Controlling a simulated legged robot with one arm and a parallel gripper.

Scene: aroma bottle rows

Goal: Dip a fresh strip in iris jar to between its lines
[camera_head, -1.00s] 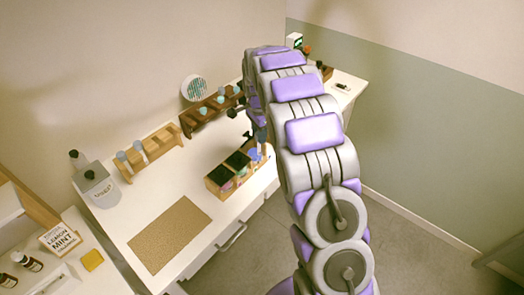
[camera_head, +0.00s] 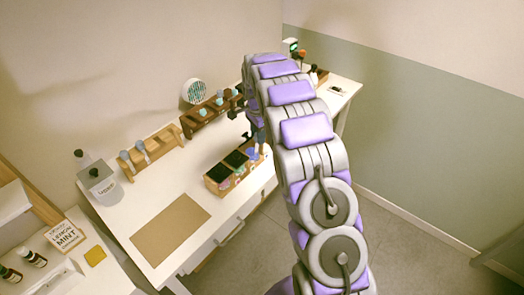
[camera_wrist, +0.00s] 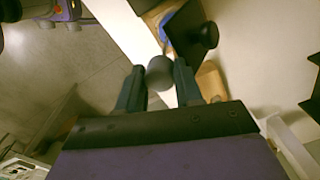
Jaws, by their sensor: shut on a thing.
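My gripper (camera_wrist: 160,86) is shut on a grey round-ended piece (camera_wrist: 160,72), seen between its two dark fingertips in the wrist view. Whether a paper strip hangs from this piece is hidden. In the head view my gripper is mostly behind my arm, at the right end of a wooden box (camera_head: 211,184) with dark and blue compartments. A blue patch (camera_wrist: 178,28) shows just beyond the fingers in the wrist view. No label tells me which container is the iris jar, and no strip lines are readable.
A rack with light-blue-topped bottles (camera_head: 140,146) and another wooden rack (camera_head: 188,124) stand along the wall. A brown mat (camera_head: 170,230) lies in front on the white table. A grey canister (camera_head: 100,183) stands left. A dark round-topped item (camera_wrist: 207,35) is close to my fingers.

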